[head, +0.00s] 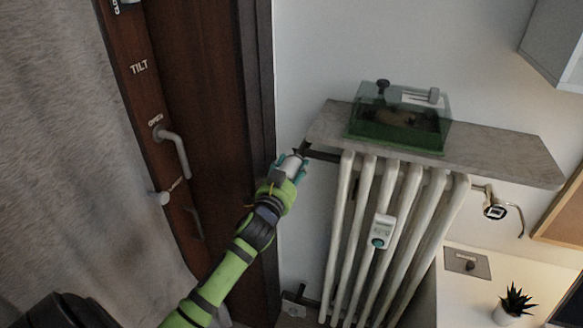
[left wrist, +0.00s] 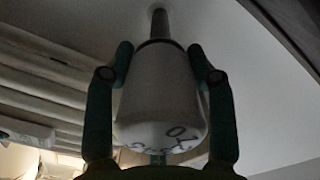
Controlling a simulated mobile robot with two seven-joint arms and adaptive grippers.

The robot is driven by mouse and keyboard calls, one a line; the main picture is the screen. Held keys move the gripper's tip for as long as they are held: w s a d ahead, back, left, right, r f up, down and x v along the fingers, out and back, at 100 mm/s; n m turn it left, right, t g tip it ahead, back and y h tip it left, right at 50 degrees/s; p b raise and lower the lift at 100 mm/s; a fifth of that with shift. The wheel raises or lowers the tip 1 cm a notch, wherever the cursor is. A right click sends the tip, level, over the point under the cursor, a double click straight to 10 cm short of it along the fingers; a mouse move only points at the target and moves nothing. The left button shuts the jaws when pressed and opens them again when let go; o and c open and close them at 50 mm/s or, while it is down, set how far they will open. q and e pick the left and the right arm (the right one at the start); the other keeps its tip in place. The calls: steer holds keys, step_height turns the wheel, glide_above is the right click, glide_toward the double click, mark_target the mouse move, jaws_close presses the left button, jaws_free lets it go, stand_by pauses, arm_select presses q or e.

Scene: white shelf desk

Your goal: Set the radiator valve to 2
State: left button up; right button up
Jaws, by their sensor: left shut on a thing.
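The radiator valve knob (head: 292,164) is white and sits at the upper left of the radiator (head: 385,235), on a dark pipe. In the left wrist view the knob (left wrist: 158,98) fills the middle, with dark digits on its lower end; a 0 is readable and the others are partly hidden. The pointer against which the setting is read cannot be made out. My left gripper (head: 290,172) is shut on the knob, one finger on each side, as the left wrist view (left wrist: 160,65) also shows. My right gripper is not in view.
A grey shelf (head: 490,160) above the radiator carries a green transparent box (head: 400,118). A small white device (head: 383,232) hangs on the radiator front. A brown door frame (head: 258,110) stands close left of the knob. A desk with a plant (head: 516,302) is at lower right.

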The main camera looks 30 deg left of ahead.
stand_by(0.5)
arm_select(q)
steer(key=o, duration=1.2)
steer(key=shift+c, duration=0.2)
steer(key=v, duration=1.2)
steer(key=shift+a, duration=0.1)
